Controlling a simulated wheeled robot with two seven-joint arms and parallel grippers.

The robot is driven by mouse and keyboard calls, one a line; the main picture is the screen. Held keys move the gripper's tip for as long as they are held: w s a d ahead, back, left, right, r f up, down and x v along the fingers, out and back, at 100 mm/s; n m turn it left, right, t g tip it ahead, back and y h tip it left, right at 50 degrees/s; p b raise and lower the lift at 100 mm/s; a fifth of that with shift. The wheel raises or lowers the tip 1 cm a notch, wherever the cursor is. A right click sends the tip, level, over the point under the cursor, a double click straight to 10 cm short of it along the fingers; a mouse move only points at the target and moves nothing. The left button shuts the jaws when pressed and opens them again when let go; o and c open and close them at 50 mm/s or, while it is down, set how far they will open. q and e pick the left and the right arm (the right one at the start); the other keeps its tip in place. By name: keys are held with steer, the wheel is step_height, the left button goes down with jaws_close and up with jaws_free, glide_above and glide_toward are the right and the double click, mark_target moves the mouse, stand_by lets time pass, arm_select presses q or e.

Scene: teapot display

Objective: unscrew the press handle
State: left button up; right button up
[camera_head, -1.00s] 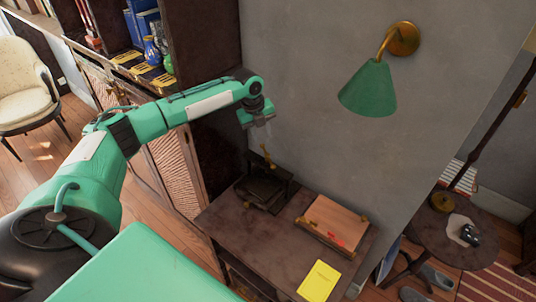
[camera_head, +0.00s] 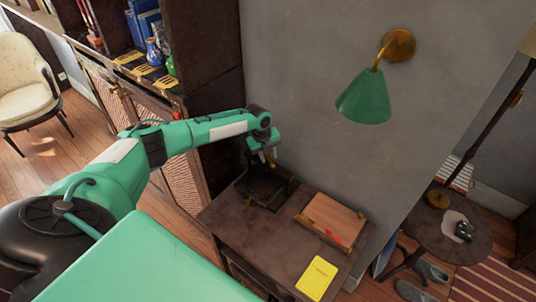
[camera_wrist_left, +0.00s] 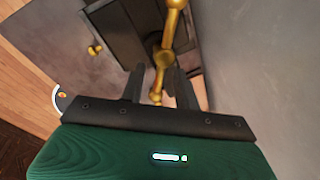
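The dark press (camera_head: 258,190) stands at the back left of the small brown table. Its brass handle (camera_wrist_left: 163,60), a bar with rounded ends and a round hub, shows in the wrist view; in the head view it is largely hidden by the gripper. My left gripper (camera_head: 268,158) points down just above the press. In the wrist view the left gripper (camera_wrist_left: 160,88) is open, one dark finger on each side of the handle's lower part. Gaps show beside the bar, but I cannot tell whether a finger touches it. My right gripper is not in view.
A wooden board with brass fittings (camera_head: 331,219) and a yellow notebook (camera_head: 317,278) lie on the table (camera_head: 259,240). A grey wall (camera_head: 300,110) with a green lamp (camera_head: 364,97) rises behind. A dark cabinet (camera_head: 215,75) stands at left.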

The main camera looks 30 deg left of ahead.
arm_select(q)
jaws_close()
